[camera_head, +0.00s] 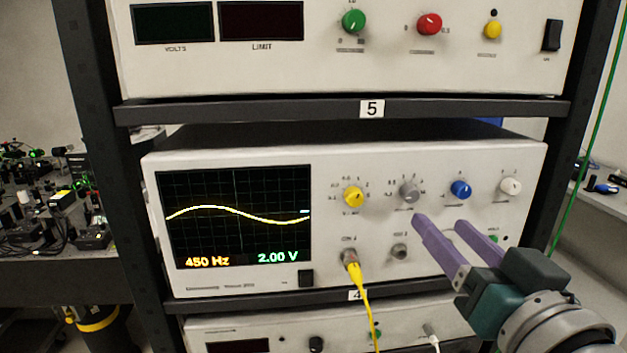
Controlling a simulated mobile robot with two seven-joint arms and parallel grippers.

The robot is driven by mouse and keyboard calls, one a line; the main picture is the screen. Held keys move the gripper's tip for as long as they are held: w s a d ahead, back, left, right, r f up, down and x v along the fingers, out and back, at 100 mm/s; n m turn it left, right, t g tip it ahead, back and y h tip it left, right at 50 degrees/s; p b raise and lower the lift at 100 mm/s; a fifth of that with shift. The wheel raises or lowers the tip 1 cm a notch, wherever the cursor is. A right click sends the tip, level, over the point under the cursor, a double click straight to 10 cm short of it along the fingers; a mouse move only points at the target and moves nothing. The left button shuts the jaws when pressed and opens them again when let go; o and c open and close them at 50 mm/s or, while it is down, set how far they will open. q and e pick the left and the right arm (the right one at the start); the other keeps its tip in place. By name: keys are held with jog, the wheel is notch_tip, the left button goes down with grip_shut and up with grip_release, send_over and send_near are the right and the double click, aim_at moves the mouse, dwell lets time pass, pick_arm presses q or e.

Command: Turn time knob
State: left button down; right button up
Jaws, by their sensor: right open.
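An oscilloscope (330,275) stands on the middle rack shelf. Its screen (238,217) shows a yellow wave, "450 Hz" and "2.00 V". A row of knobs runs along its upper right: a yellow knob (353,196), a grey knob (409,191), a blue knob (460,189) and a white knob (510,186). The labels are too small to tell which one is the time knob. My right gripper (440,221) is open and empty. Its purple fingers point at the panel, below the grey and blue knobs and apart from them. My left gripper is out of view.
A yellow cable (361,301) hangs from a lower-row connector, left of my right gripper. Another connector (399,251) sits beside it. A shelf (250,112) labelled 5 carries a power supply (330,68) above. Black rack posts (96,130) flank the instruments.

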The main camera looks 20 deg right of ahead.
aim_at(414, 196)
jog(key=p+x, duration=0.1)
jog(key=x, duration=0.6)
jog(key=shift+w, duration=0.4)
grip_shut()
